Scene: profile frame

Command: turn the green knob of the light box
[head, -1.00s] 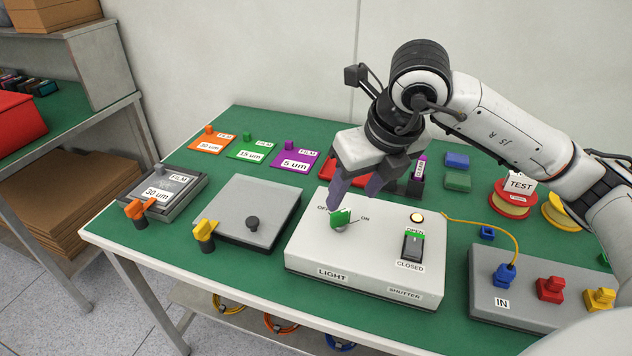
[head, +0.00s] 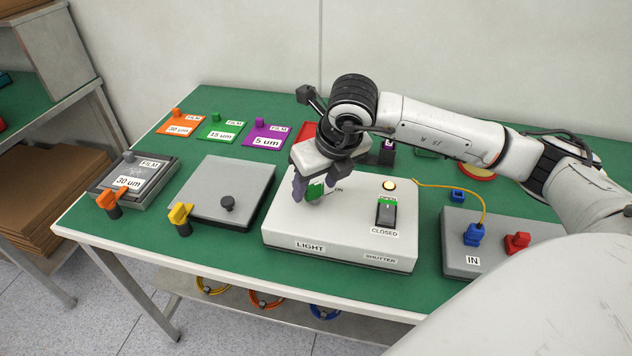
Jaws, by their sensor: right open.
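The white light box (head: 285,236) stands on the green table, with a LIGHT label on its front. Its green knob (head: 315,191) sits at the upper left of the top face. The ON label shows to the right of the knob; the OFF label is hidden behind my gripper. My right gripper (head: 312,187) points down at the knob with its fingers open, one finger just left of it and the other behind it. I cannot tell whether they touch it. My left gripper is out of view.
A shutter switch (head: 386,213) and a lit yellow lamp (head: 390,185) are on the box's right side. A grey plate box (head: 225,180) stands to the left, and a grey socket box (head: 457,240) with blue and red plugs to the right. Film cards lie behind.

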